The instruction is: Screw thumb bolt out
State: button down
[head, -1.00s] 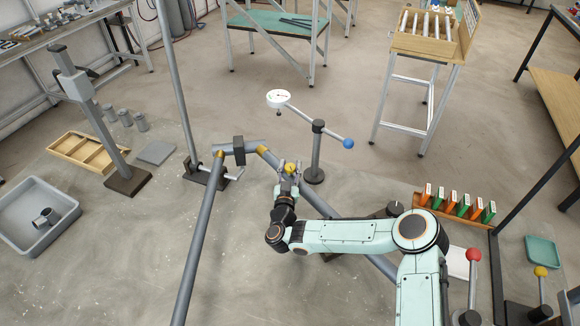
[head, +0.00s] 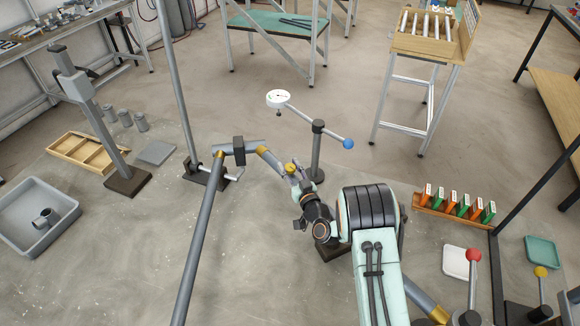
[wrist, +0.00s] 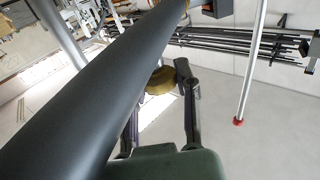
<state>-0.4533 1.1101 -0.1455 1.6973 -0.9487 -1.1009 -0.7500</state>
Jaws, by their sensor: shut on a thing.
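The thumb bolt has a yellow knob (head: 290,168) and sits at the right-hand grey tube of the frame. In the wrist view its knob (wrist: 160,80) is a dull gold disc beside the large dark tube (wrist: 90,90). My gripper (head: 294,170) is at the knob, with its fingers on either side of it and shut on it. In the wrist view my gripper (wrist: 160,88) reaches past the tube's edge. The bolt's shank is hidden, so I cannot tell how deep it sits.
A post with a white dial gauge (head: 278,98) and a blue ball (head: 348,144) stands just behind my gripper. The frame's left tube (head: 200,240) and a clamp (head: 238,150) are to the left. A grey bin (head: 65,220) lies far left.

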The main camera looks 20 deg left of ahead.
aim_at(290, 167)
dwell(0.4)
jog(key=c, duration=0.8)
grip_release()
notch_tip(290, 167, up, 10)
